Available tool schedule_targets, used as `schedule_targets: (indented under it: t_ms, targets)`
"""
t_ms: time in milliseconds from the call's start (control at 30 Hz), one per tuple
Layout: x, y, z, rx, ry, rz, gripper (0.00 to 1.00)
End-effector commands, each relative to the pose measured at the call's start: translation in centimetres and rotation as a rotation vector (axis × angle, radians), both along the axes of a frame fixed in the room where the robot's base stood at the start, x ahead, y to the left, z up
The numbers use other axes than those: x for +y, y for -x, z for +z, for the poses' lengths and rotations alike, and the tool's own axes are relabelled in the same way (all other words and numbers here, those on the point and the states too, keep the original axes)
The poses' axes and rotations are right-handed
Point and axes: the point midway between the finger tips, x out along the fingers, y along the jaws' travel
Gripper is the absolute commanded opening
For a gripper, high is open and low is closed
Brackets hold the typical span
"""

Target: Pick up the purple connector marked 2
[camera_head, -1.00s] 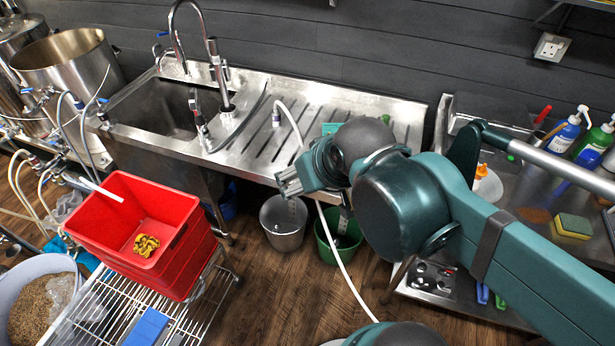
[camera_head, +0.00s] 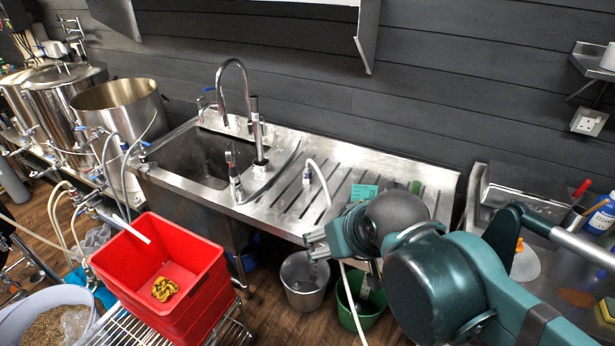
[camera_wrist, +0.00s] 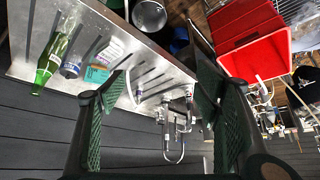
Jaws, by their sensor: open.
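A white hose (camera_head: 321,172) arches over the ribbed steel drainboard. A small bluish-purple connector (camera_head: 306,178) sits at its end; its marking is too small to read. The hose also shows in the wrist view (camera_wrist: 130,88), between the fingers, with its end hard to make out. My gripper (camera_head: 314,243) is in front of the sink bench's front edge, nearer the camera than the connector and apart from it.
The steel sink (camera_head: 195,155) and tall tap (camera_head: 232,85) are left of the drainboard. A teal card (camera_head: 364,192) lies on the board. A green bottle (camera_wrist: 50,62) shows in the wrist view. A red crate (camera_head: 150,265), grey bucket (camera_head: 304,285) and green bucket (camera_head: 368,310) are in front.

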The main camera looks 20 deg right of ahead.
Motion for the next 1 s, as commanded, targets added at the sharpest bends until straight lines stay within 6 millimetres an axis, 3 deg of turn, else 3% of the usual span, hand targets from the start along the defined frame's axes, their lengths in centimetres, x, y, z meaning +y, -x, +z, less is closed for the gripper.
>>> schedule_targets:
  t_ms: [133, 300, 767, 1000]
  targets:
    - [0.0, 0.0, 0.0, 0.000, 0.000, 0.000, 0.63]
    - [0.0, 0.0, 0.0, 0.000, 0.000, 0.000, 0.41]
    - [0.0, -0.4, 0.3, 0.004, -0.005, -0.007, 0.41]
    - [-0.2, -2.3, 1.8, 0.027, -0.030, -0.049, 0.41]
